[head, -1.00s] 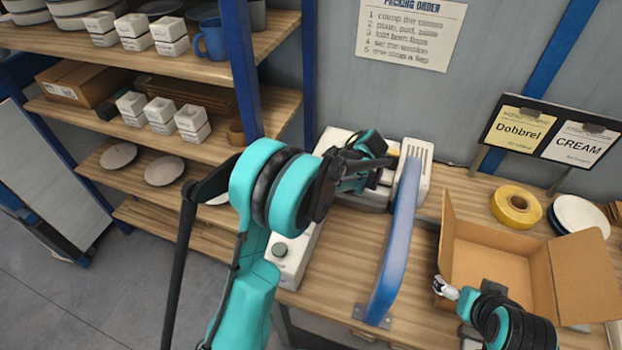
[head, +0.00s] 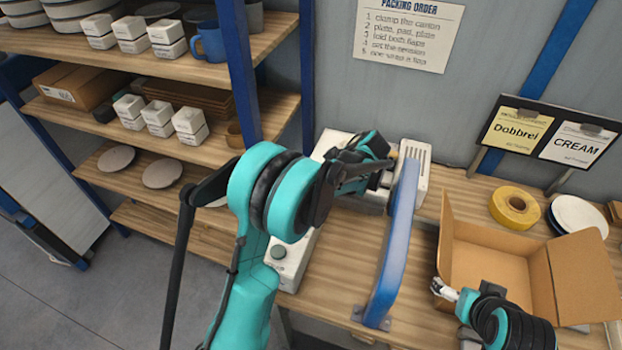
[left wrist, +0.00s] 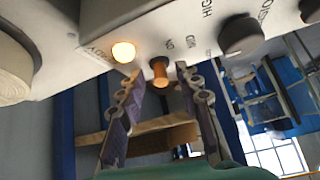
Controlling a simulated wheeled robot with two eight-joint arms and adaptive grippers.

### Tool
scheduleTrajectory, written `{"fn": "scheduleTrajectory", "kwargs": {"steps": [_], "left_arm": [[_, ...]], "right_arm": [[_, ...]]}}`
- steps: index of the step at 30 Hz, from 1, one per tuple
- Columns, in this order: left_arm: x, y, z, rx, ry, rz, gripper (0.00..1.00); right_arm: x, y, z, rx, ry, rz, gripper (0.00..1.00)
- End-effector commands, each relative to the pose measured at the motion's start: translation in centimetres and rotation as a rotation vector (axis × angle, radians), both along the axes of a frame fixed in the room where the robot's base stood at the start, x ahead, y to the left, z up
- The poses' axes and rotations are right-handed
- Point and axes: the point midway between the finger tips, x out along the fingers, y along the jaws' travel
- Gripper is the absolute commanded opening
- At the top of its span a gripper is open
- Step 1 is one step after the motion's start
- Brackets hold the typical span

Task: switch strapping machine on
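The white strapping machine (head: 412,155) stands on the wooden bench behind the blue arch, partly hidden by my left arm. In the head view my left gripper (head: 378,165) is at the machine. My right gripper (head: 444,291) is by the carton's near-left corner, its fingers unclear.
The blue arch (head: 395,245) rises from the bench just right of my left arm. An open carton (head: 492,251) stands to its right, with a yellow tape roll (head: 515,205) behind. Shelves with dishes fill the left. A white box with a round button (head: 291,262) sits near the front.

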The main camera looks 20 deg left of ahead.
Motion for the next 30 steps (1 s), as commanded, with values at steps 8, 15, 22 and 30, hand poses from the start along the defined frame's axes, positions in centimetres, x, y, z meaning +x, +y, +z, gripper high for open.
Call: {"fn": "scheduleTrajectory", "kwargs": {"steps": [8,15,22,30], "left_arm": [[-0.2,-3.8,4.5,0.000,0.000,-0.004,0.34],[-0.3,-6.5,7.6,0.001,0.001,-0.003,0.34],[-0.3,-7.2,8.5,0.000,0.000,-0.001,0.34],[-0.3,-7.2,8.4,0.000,0.000,-0.001,0.34]], "right_arm": [[0.0,0.0,0.0,0.000,0.000,0.000,0.88],[0.0,0.0,0.0,0.000,0.000,0.000,0.88],[0.0,0.0,0.0,0.000,0.000,0.000,0.88],[0.0,0.0,0.0,0.000,0.000,0.000,0.88]]}}
